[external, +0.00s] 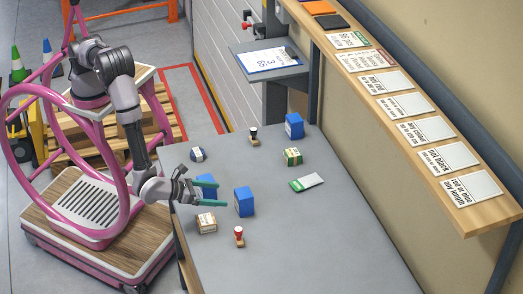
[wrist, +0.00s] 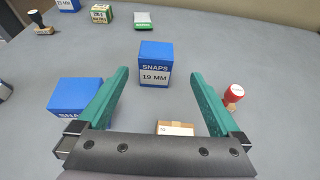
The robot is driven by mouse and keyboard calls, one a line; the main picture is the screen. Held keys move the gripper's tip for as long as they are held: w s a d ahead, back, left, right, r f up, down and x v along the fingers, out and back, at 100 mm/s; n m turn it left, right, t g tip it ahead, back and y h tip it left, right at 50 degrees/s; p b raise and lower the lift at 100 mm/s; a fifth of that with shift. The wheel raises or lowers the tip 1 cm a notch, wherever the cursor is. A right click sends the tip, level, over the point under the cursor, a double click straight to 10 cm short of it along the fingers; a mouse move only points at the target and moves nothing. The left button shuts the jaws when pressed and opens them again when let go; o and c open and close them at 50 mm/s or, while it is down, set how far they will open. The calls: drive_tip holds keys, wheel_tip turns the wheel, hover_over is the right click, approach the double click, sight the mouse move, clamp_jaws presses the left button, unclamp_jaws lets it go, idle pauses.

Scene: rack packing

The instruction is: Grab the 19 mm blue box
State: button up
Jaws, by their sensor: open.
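The 19 mm blue box (wrist: 155,66), labelled "SNAPS 19 MM", stands upright ahead of my gripper (wrist: 159,74) in the wrist view, framed between the fingertips. It also shows in the external view (external: 243,201), just right of my gripper (external: 210,191). My gripper is open and empty, with its green fingers spread above the table. A second blue SNAPS box (wrist: 77,94) is beside the left finger; its size text is hidden.
A cream box (external: 206,222) sits low between the fingers in the wrist view. A red-topped stamp (external: 239,237) stands near the right finger. The table's right part is clear.

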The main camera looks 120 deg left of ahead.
sight(240, 193)
drive_tip(key=x, duration=0.4)
drive_tip(key=shift+w+a+f, duration=0.15)
drive_tip(key=shift+w+a, duration=0.05)
drive_tip(key=shift+a, duration=0.1)
drive_tip(key=x, duration=0.4)
drive_tip(key=shift+w+a, duration=0.15)
drive_tip(key=shift+a, duration=0.45)
drive_tip(key=shift+w+a, duration=0.2)
drive_tip(key=shift+w, duration=0.1)
drive_tip(key=c, duration=1.4)
